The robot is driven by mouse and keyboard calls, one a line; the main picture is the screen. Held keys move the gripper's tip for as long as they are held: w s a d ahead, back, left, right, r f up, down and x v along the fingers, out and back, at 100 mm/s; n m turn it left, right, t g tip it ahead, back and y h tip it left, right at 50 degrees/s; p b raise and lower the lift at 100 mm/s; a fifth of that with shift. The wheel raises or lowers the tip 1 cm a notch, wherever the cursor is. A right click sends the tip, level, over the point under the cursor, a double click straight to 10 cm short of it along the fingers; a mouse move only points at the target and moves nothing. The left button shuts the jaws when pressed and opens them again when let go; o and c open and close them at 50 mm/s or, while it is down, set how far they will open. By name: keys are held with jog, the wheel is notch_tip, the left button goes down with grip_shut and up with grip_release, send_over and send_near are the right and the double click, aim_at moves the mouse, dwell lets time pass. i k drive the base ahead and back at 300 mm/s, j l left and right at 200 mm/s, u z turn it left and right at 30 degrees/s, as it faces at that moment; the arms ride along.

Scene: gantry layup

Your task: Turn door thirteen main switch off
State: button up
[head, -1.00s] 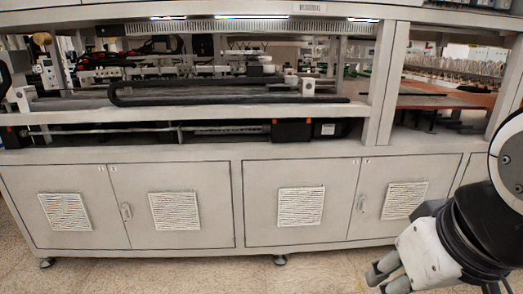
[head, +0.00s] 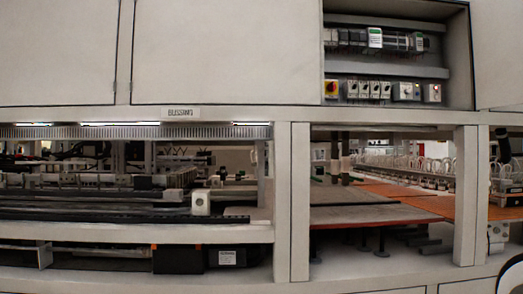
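An open electrical compartment (head: 398,72) is at the upper right of the head view. No door number is legible. My gripper is out of view; only a part of my arm shows at the lower right edge, well below and right of the compartment.
Breakers (head: 368,90) and a power unit (head: 406,91) stand right of the switch. Closed upper panels (head: 225,50) lie to the left. Below the compartment are a machine frame post (head: 466,195) and an open bay with an orange-brown table (head: 400,202).

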aim_at(331, 87)
jog(key=i+l, duration=0.1)
jog(key=l, duration=0.25)
jog(key=i+l, duration=0.15)
jog(key=l, duration=0.2)
jog(key=i+l, duration=0.1)
jog(key=l, duration=0.3)
jog(key=z, duration=0.3)
jog(key=i+j+z, duration=0.15)
jog(key=z, duration=0.2)
jog(key=i+j+z, duration=0.15)
jog(key=z, duration=0.2)
jog(key=i+j+z, duration=0.1)
jog(key=j+z, duration=0.25)
